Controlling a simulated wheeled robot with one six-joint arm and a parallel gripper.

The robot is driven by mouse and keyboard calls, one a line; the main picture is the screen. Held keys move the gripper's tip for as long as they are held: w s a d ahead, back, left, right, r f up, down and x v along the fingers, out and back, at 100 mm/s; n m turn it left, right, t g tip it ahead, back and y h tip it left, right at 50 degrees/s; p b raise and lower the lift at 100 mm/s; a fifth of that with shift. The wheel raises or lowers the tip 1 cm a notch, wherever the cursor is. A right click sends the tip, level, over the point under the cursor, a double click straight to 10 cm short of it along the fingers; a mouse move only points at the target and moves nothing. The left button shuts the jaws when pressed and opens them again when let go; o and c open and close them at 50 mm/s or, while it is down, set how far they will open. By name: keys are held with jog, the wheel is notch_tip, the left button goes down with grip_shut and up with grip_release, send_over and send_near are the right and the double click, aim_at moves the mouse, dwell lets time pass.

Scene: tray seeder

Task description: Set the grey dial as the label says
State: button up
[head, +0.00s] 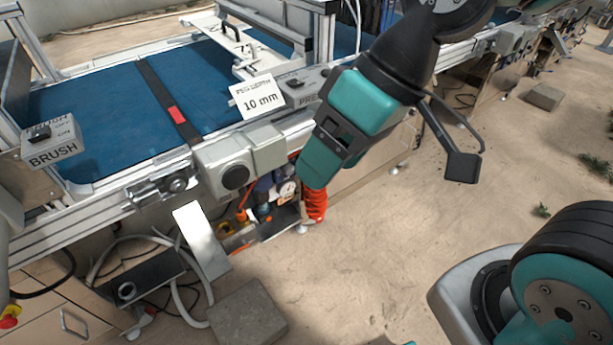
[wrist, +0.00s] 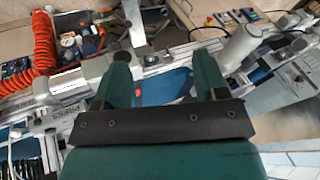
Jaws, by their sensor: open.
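A white label (head: 257,96) reading "10 mm", its top line blurred but seeming to say "peg depth", stands at the blue belt's near edge. A dark grey round knob (head: 236,176) is on the grey housing at the machine's front; I cannot tell for certain that it is the grey dial, and no scale is readable. My gripper (head: 312,172) hangs in front of the machine, right of the housing, touching nothing visible. In the wrist view my gripper (wrist: 161,75) is open and empty, its two teal fingers apart above the machine.
The BRUSH box (head: 52,150) is at left. The PRESS box (head: 308,92), partly hidden by my arm, is beside the label. A red coiled hose (head: 315,204) hangs below the rail. A stone block (head: 248,314) lies on the ground. Open sandy floor (head: 390,235) lies to the right.

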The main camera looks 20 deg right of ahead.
jog(key=w+a+f+m+t+y+b, duration=0.1)
jog(key=w+a+f+m+y+b, duration=0.1)
jog(key=w+f+b, duration=0.45)
jog(key=w+a+f+m+t+y+b, duration=0.1)
jog(key=w+a+f+y+b, duration=0.15)
jog(key=f+b, duration=0.65)
jog(key=m+t+h+b, duration=0.5)
jog(key=m+t+b, duration=1)
jog(key=m+b, duration=0.35)
send_near(288, 169)
jog(key=shift+n, duration=0.25)
jog(key=shift+d+f+p+x, duration=0.15)
jog(key=shift+f+x, duration=0.1)
jog(key=shift+x, duration=1.4)
jog(key=shift+d+f+p+x, duration=0.15)
jog(key=shift+f+x, duration=0.15)
jog(key=shift+x, duration=1.3)
jog(key=shift+d+f+p+x, duration=0.1)
jog(key=shift+f+x, duration=0.15)
jog(key=shift+x, duration=1.4)
jog(key=shift+w, duration=0.15)
jog(key=c, duration=0.9)
